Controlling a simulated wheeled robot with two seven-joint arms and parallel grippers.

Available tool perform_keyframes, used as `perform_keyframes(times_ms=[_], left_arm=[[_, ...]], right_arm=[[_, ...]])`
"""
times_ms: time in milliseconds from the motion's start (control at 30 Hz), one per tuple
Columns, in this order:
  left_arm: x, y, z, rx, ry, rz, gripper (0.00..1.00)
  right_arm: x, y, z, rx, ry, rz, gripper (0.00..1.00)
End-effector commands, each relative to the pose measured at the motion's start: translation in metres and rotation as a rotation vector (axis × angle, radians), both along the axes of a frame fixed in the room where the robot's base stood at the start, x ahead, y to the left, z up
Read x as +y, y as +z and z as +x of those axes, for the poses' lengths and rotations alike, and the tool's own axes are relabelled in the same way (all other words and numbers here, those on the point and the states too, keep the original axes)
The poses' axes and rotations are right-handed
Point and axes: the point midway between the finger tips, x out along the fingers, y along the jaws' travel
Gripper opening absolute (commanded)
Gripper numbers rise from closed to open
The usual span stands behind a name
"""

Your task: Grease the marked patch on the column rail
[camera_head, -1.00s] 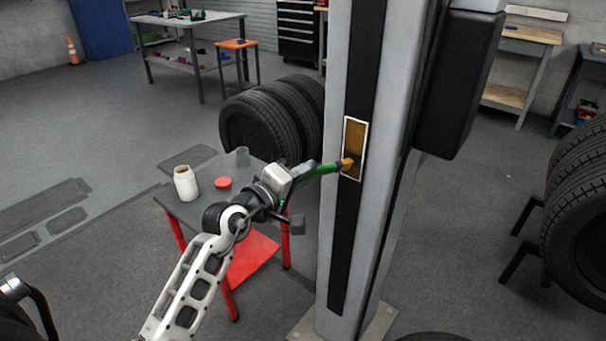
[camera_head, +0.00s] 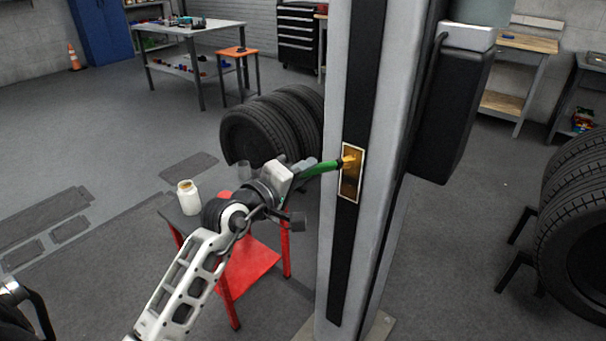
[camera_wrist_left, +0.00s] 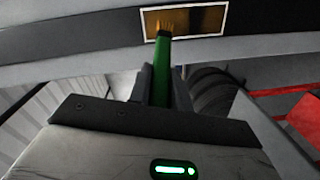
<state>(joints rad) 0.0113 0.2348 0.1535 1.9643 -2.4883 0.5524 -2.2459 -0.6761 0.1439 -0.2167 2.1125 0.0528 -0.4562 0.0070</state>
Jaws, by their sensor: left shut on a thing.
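The marked patch (camera_head: 351,185) is a tall brown rectangle with a pale border on the column's black rail (camera_head: 342,240). My left gripper (camera_head: 303,172) is shut on the green handle of a brush (camera_head: 322,168) and holds it out towards the rail. The amber bristles lie over the upper part of the patch and seem to touch it. The wrist view also shows the brush (camera_wrist_left: 161,70) reaching the patch (camera_wrist_left: 195,20). An open white jar (camera_head: 188,199) stands on the small table (camera_head: 190,222). My right gripper is not in view.
A black box (camera_head: 450,110) is fixed to the column's right side.

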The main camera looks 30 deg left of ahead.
Motion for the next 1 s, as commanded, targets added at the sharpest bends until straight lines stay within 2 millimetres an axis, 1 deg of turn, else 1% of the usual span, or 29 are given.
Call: perform_keyframes(times_ms=[167,400,567,767,1000], left_arm=[[0.0,0.01,0.0,-0.005,-0.001,0.001,0.0],[0.0,0.031,-0.001,-0.005,-0.001,0.002,0.0],[0.0,0.037,-0.001,-0.002,0.0,0.001,0.0],[0.0,0.034,0.0,-0.002,0.0,0.001,0.0],[0.0,0.012,0.001,0.001,-0.001,0.002,0.0]], right_arm=[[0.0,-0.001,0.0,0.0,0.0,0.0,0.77],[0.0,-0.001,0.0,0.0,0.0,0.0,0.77],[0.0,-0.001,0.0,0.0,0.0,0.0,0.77],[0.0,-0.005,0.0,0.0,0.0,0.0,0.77],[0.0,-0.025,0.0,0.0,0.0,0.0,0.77]])
